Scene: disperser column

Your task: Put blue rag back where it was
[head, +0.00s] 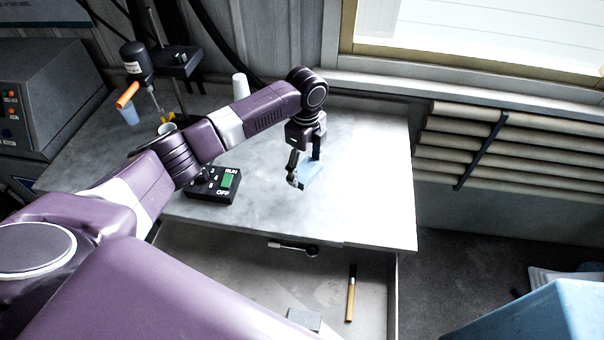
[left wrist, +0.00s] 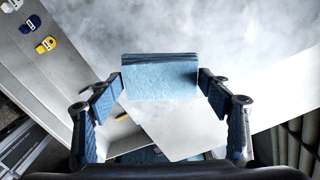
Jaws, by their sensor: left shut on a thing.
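The blue rag (head: 314,172) is a flat, light blue folded piece. My left gripper (head: 303,178) is shut on it and holds it over the right part of the grey worktop (head: 370,200), near the front edge. In the left wrist view the rag (left wrist: 160,78) spans the space between the two fingertips, with a darker layered upper edge. I cannot tell whether its lower edge touches the worktop. My right gripper is not in view.
An open drawer (head: 220,262) below the worktop holds a wooden-handled tool (head: 351,293) and a grey block (head: 304,318). A black control box (head: 213,185) and a stirrer (head: 137,62) stand left. Small coloured tags (left wrist: 46,45) lie at left in the wrist view. The worktop's right part is clear.

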